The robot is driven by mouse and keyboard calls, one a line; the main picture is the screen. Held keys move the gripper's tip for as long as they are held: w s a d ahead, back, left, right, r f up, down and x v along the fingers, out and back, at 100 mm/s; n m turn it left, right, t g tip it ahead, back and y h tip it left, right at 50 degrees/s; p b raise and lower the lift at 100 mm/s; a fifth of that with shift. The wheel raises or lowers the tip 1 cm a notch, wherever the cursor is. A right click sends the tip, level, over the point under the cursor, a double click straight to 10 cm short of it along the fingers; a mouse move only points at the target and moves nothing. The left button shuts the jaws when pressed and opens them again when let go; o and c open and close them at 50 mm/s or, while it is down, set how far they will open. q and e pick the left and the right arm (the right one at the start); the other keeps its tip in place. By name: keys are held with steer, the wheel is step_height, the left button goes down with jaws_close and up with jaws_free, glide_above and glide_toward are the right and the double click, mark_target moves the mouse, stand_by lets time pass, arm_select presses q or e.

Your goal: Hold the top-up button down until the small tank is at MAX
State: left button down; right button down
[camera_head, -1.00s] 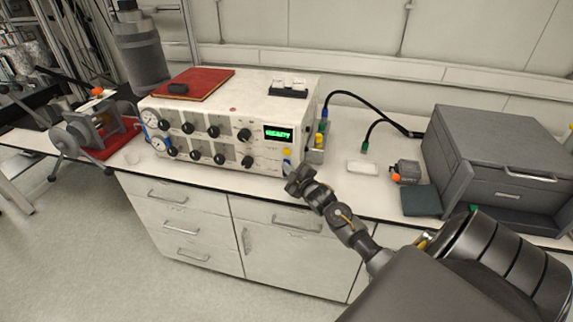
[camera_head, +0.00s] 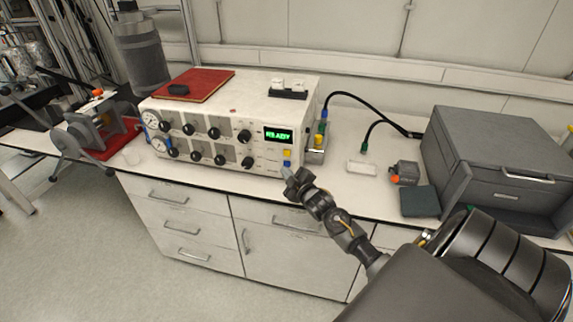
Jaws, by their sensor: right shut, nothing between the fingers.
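The white control unit (camera_head: 215,162) stands on the bench with gauges, several black knobs and a lit green display (camera_head: 278,134), whose text is too small to read surely. Which one is the top-up button I cannot tell. My right gripper (camera_head: 288,172) is shut and empty, just below and in front of these buttons; contact cannot be made out. I cannot identify the small tank or a MAX mark. My left gripper is not in view.
A red book (camera_head: 205,83) with a dark object lies on the unit. Dark cables run right to a large grey box (camera_head: 495,150). A white block (camera_head: 362,168), a small grey device (camera_head: 405,171) and a dark pad (camera_head: 420,202) lie between.

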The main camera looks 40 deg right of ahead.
steer(key=shift+a, duration=0.1)
steer(key=shift+s+a+r+p, duration=0.1)
steer(key=shift+s+a+p, duration=0.25)
steer(key=shift+a+p, duration=0.15)
steer(key=shift+s+a+p, duration=0.45)
steer(key=shift+s+a, duration=0.1)
steer(key=shift+a, duration=0.2)
steer(key=shift+s+a+p, duration=0.4)
steer(key=shift+s+a, duration=0.1)
steer(key=shift+a, duration=0.2)
stand_by(1.9)
steer(key=a+m+t, duration=0.1)
steer(key=m, duration=0.6)
steer(key=s+a+m+t, duration=0.1)
steer(key=m, duration=0.6)
steer(key=s+a+m+t+h, duration=0.1)
steer(key=m, duration=0.6)
steer(key=shift+s+f+m, duration=0.1)
steer(key=shift+f+m, duration=0.15)
steer(key=shift+m, duration=0.05)
steer(key=shift+a, duration=0.1)
